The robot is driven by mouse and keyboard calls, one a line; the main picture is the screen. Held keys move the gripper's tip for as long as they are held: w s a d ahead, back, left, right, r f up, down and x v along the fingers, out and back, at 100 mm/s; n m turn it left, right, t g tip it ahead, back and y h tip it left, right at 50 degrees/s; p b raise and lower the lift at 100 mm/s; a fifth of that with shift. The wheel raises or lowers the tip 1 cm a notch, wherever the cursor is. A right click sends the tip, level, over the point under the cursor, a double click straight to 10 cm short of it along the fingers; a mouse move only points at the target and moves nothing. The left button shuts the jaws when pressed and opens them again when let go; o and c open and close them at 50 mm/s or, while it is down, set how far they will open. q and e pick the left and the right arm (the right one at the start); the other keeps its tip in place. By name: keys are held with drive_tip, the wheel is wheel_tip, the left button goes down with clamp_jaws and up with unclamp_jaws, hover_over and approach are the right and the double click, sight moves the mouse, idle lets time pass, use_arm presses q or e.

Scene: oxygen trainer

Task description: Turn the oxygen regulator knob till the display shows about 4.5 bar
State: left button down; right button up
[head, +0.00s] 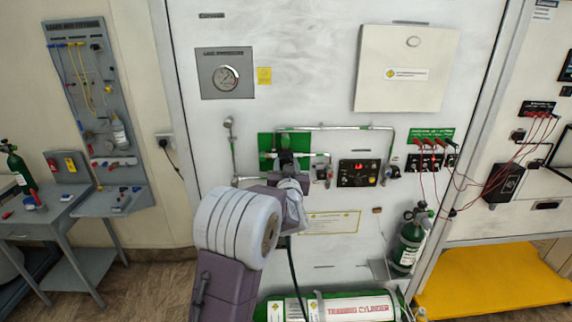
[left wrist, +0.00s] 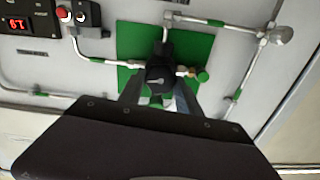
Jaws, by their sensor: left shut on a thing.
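The black regulator knob (head: 287,157) stands out from a green plate (head: 265,142) on the white wall panel. It also shows in the left wrist view (left wrist: 160,77), with a pale mark on its face. My left gripper (head: 289,165) is at the knob, its arm rising from below. In the left wrist view the gripper's fingers (left wrist: 160,90) lie on both sides of the knob and are shut on it. The black display box (head: 358,173) is right of the knob, with small red digits. In the left wrist view the display (left wrist: 19,27) looks upside down, and I cannot read it surely. My right gripper is not in view.
Pipes (head: 335,127) run around the green plate. A green cylinder (head: 409,243) stands at the right, and a training cylinder (head: 350,307) lies below. Red cables (head: 455,170) hang further right.

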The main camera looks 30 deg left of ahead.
use_arm(q)
drive_tip(key=m+p, duration=0.2)
drive_tip(key=m, duration=0.6)
drive_tip(key=shift+w+d+m, duration=0.1)
drive_tip(key=shift+m, duration=0.3)
drive_tip(key=shift+f+m+p, duration=0.1)
drive_tip(key=shift+m+p, duration=0.3)
drive_tip(key=shift+m, duration=1)
drive_tip(key=c, duration=0.8)
unclamp_jaws()
drive_tip(key=shift+c, duration=0.2)
